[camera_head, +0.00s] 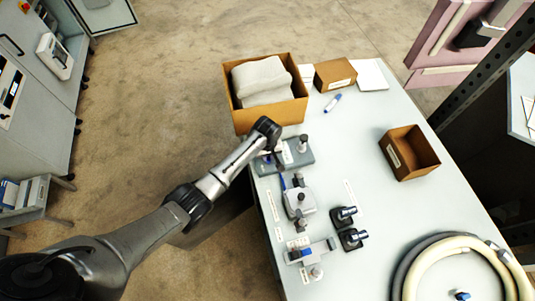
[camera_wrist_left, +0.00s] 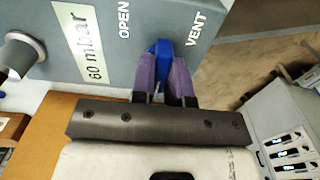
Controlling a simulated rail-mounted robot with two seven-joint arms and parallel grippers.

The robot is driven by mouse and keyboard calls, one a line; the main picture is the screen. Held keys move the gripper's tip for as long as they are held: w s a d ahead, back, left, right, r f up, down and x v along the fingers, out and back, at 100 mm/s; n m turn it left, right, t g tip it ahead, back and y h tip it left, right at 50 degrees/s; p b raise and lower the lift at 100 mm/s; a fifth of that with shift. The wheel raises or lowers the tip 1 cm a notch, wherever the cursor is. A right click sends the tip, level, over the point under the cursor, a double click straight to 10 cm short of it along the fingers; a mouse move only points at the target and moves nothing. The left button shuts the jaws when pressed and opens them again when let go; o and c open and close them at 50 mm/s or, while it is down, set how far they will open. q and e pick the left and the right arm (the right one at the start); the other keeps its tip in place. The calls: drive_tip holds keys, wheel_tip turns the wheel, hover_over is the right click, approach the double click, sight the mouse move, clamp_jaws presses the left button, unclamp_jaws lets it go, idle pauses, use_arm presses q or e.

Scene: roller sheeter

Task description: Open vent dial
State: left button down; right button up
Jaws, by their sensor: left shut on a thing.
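The vent dial shows as a blue handle (camera_wrist_left: 163,48) on the side of a grey unit (camera_wrist_left: 88,12) in the left wrist view. Its "OPEN" label is to the left of the handle and its "VENT" label to the right. My left gripper (camera_wrist_left: 165,78) has purple fingers on both sides of the blue handle and is shut on it. In the head view my left gripper (camera_head: 273,153) reaches the grey unit (camera_head: 300,156) at the table's left edge, and my wrist covers most of the dial. My right gripper is not in view.
On the table (camera_head: 400,105), a cardboard box with white cloth (camera_head: 238,117) stands just behind the unit. Other grey fixtures (camera_head: 300,201) stand in front of it. An empty brown box (camera_head: 420,165) and a coiled hose (camera_head: 410,275) are to the right. The table's middle is mostly clear.

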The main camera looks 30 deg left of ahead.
use_arm(q)
drive_tip(key=m+p, duration=0.2)
drive_tip(key=m, duration=0.1)
drive_tip(key=shift+r+p, duration=0.2)
drive_tip(key=shift+p, duration=0.15)
drive_tip(key=m+p, duration=0.2)
drive_tip(key=m, duration=0.2)
drive_tip(key=shift+f+m, duration=0.1)
drive_tip(key=shift+m, duration=0.3)
drive_tip(key=m+p, duration=0.1)
drive_tip(key=m, duration=0.3)
drive_tip(key=shift+m, duration=0.3)
drive_tip(key=m, duration=0.3)
drive_tip(key=shift+f+m, duration=0.1)
drive_tip(key=shift+m, duration=1)
drive_tip(key=c, duration=1.1)
unclamp_jaws()
drive_tip(key=shift+p, duration=0.3)
